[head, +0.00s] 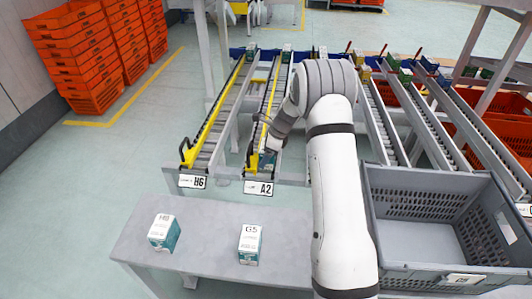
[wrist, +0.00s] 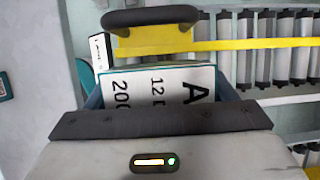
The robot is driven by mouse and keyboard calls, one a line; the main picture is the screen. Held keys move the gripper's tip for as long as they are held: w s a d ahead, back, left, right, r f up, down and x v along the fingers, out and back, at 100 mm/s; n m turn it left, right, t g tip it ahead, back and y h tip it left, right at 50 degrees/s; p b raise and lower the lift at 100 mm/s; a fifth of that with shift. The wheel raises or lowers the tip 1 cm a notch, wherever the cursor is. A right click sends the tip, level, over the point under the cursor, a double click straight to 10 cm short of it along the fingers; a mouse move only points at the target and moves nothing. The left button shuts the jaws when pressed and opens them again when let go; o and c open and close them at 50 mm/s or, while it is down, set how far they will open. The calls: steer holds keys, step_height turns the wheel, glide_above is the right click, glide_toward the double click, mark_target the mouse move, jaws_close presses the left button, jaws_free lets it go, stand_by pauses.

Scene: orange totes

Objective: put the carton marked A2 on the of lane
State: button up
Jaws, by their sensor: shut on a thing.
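My gripper (head: 264,147) is at the near end of the roller lane labelled A2 (head: 258,188). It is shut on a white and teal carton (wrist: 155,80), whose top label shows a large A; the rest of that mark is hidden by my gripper. In the head view only a small teal part of the carton (head: 268,161) shows below my gripper. The lane's yellow end stop (wrist: 155,38) is close beside the carton in the wrist view. I cannot tell whether the carton touches the rollers.
A carton marked G5 (head: 249,243) and one marked with an H (head: 164,232) stand on the grey table (head: 200,215). Lane H6 (head: 192,181) runs left of A2. A grey crate (head: 440,180) stands at the right. Orange totes (head: 75,60) are stacked at the far left.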

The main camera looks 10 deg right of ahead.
steer(key=o, duration=1.1)
steer(key=shift+o, duration=0.2)
steer(key=b+v, duration=0.1)
steer(key=v, duration=0.6)
steer(key=shift+r, duration=0.45)
